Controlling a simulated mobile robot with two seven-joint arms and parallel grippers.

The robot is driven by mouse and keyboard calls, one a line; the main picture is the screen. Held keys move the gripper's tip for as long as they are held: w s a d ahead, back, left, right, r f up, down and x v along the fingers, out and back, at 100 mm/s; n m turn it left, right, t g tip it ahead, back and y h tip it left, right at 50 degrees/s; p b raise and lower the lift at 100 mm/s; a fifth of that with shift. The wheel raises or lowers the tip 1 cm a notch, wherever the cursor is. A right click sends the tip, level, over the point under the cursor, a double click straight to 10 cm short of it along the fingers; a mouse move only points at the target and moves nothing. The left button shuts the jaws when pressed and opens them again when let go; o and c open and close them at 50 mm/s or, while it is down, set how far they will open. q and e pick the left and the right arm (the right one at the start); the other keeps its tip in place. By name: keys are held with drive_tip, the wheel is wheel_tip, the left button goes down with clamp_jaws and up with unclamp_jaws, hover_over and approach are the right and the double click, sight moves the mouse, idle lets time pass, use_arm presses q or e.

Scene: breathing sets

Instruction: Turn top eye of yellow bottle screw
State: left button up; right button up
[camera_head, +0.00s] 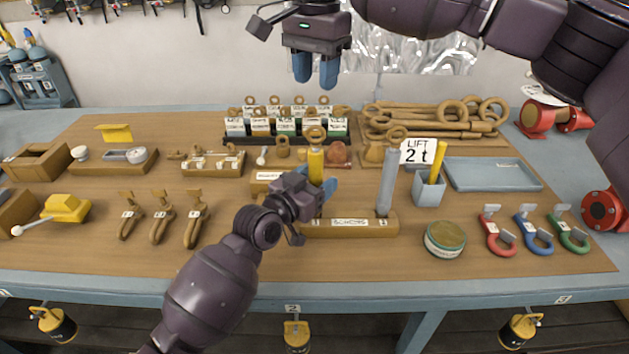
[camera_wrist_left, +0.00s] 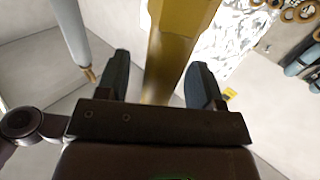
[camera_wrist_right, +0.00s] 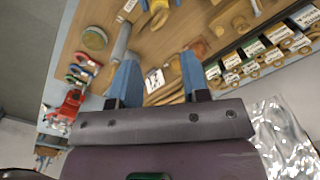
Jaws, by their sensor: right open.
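The yellow bottle screw (camera_head: 316,166) stands upright at the left end of a wooden holder (camera_head: 350,222); its brown top eye (camera_head: 315,135) points up. My left gripper (camera_head: 316,190) is around the yellow body below the eye. In the left wrist view the yellow body (camera_wrist_left: 175,50) runs between the fingers, with a visible gap on the left side; the fingers look open. My right gripper (camera_head: 316,84) is open and empty, pointing down above and behind the eye. It also shows in the right wrist view (camera_wrist_right: 158,75).
A grey bottle screw (camera_head: 386,183) stands at the holder's right end. Several labelled eye bolts in a rack (camera_head: 290,138) stand behind. Shackles (camera_head: 497,236) lie at right.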

sight(316, 125)
use_arm(q)
clamp_jaws()
use_arm(e)
drive_tip(key=shift+c, duration=0.7)
wheel_tip(316, 125, down, 11)
drive_tip(key=n, duration=2.5)
drive_tip(key=shift+r, duration=0.15)
idle(0.6)
